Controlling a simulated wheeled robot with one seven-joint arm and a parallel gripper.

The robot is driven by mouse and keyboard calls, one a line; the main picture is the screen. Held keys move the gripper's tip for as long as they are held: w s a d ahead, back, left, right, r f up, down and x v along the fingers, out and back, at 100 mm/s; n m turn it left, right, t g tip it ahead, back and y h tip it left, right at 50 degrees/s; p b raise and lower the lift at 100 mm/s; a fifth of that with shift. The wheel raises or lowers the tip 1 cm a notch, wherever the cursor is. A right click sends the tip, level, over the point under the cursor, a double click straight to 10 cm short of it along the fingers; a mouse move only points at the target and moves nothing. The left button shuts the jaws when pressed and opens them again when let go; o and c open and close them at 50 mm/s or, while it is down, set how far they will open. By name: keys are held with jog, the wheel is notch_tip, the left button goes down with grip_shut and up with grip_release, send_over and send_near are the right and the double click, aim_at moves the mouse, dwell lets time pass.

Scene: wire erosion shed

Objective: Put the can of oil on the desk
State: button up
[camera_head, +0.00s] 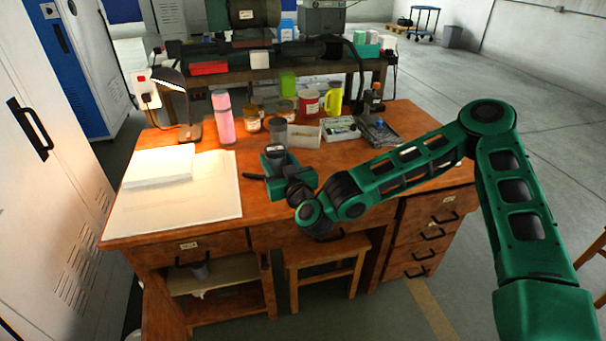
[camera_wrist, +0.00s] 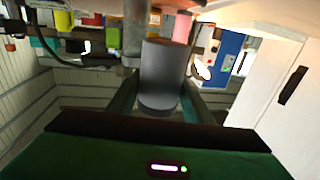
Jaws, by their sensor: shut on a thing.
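A dark grey can (camera_head: 274,151) is between the fingers of my gripper (camera_head: 276,160), over the front middle of the wooden desk (camera_head: 262,218). In the wrist view the can (camera_wrist: 163,75) is a plain grey cylinder between the two fingers (camera_wrist: 163,100), which are shut on it. No label on it can be read, so I take it for the can of oil. Its base is hidden by the gripper in the head view, and I cannot tell whether it touches the desk top.
Close behind the can stand a grey cylinder (camera_head: 278,129), jars (camera_head: 251,121), a pink bottle (camera_head: 224,118), a beige box (camera_head: 306,134) and a yellow bottle (camera_head: 334,99). Papers (camera_head: 205,207) and a lamp (camera_head: 172,82) are at left. A stool (camera_head: 325,256) stands in front.

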aim_at(284, 161)
jog(key=shift+w+d+f, duration=0.2)
jog(key=shift+w+d, duration=0.2)
jog(key=shift+d, duration=0.35)
jog(key=shift+w+d+f, duration=0.2)
jog(key=shift+d+f, duration=0.2)
jog(key=shift+f, duration=0.2)
jog(key=shift+w+d+f, duration=0.45)
jog(key=shift+d+f, duration=0.45)
jog(key=shift+f, duration=0.3)
jog(key=shift+w+d+f, duration=0.5)
jog(key=shift+d+f, duration=0.4)
jog(key=shift+f, duration=0.25)
jog(key=shift+w+d+f, duration=0.45)
jog(key=shift+d+f, duration=0.45)
jog(key=shift+f, duration=0.3)
jog(key=o, duration=1.2)
